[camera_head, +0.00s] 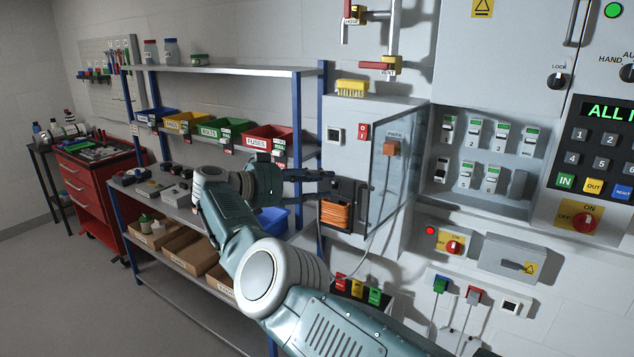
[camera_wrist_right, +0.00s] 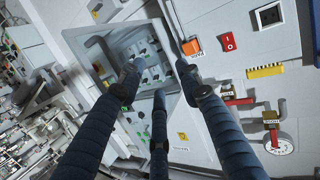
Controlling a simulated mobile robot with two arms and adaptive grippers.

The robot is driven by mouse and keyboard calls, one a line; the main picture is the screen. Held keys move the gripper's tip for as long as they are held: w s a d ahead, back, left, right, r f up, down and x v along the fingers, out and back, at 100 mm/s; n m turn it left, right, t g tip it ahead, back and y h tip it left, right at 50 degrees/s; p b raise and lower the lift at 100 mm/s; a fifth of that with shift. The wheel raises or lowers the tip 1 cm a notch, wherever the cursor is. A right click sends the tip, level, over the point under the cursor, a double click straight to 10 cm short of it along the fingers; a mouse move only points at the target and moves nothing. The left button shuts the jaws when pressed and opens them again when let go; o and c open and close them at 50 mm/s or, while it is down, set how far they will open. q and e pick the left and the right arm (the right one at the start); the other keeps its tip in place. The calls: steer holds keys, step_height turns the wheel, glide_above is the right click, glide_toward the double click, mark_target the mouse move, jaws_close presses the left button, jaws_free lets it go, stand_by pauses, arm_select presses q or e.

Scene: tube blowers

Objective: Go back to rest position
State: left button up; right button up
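My right gripper (camera_head: 322,187) is in the middle of the head view, at the end of my right arm, which comes in from the lower right. Its dark fingers point right, in front of the grey cabinet (camera_head: 365,118) in the picture. In the right wrist view, the three fingers of the gripper (camera_wrist_right: 160,78) are spread apart with nothing between them. The panel with several breaker switches (camera_wrist_right: 150,62) shows behind them. I cannot tell whether a finger touches anything. My left gripper is not in view.
A blue-posted shelf (camera_head: 225,70) with labelled bins stands behind my arm. A red tool cabinet (camera_head: 95,195) is at the left. The breaker panel (camera_head: 452,170) and the keypad panel (camera_head: 605,160) are on the right wall. The floor (camera_head: 60,290) at the lower left is clear.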

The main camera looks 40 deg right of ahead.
steer(key=shift+s+d+p, duration=0.2)
steer(key=shift+s+p, duration=0.05)
steer(key=shift+p, duration=0.1)
steer(key=shift+f, duration=0.1)
stand_by(0.3)
